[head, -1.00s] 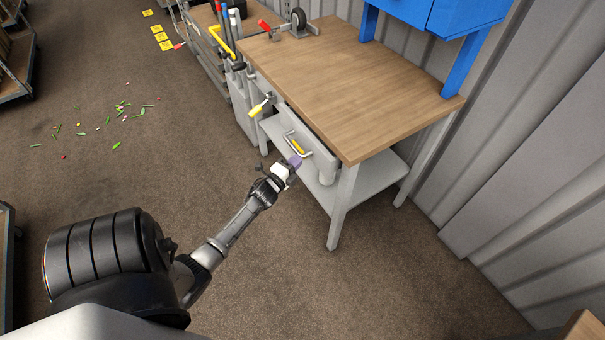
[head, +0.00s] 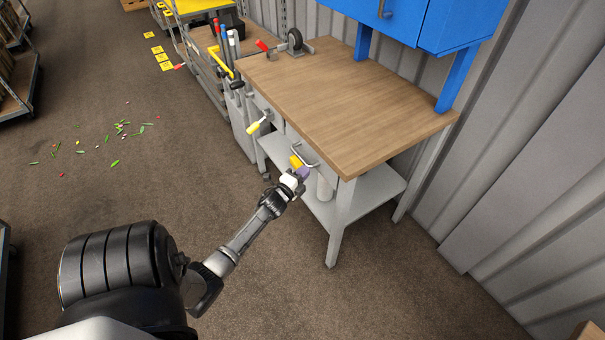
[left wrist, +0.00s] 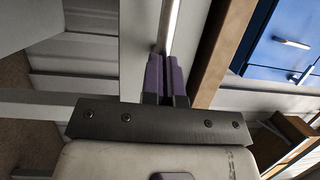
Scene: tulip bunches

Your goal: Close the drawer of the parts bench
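The parts bench (head: 345,95) has a wooden top and grey legs. Its near grey drawer (head: 322,168) has a metal bar handle (head: 308,160) and a yellow piece (head: 295,161) beside it. The drawer front sits close under the bench top's edge; I cannot tell whether a small gap is left. My left gripper (head: 302,173) is at the drawer front, just below the handle. In the left wrist view its purple fingers (left wrist: 166,75) are together, with the metal bar (left wrist: 170,25) running away just beyond their tips. No grip on the bar is clear. My right gripper is not in view.
A second handle with a yellow piece (head: 254,128) is further left on the bench. A lower shelf (head: 372,187) lies under the top. A blue cabinet (head: 400,25) hangs above, by a corrugated wall. The floor in front is clear apart from scattered bits (head: 115,135).

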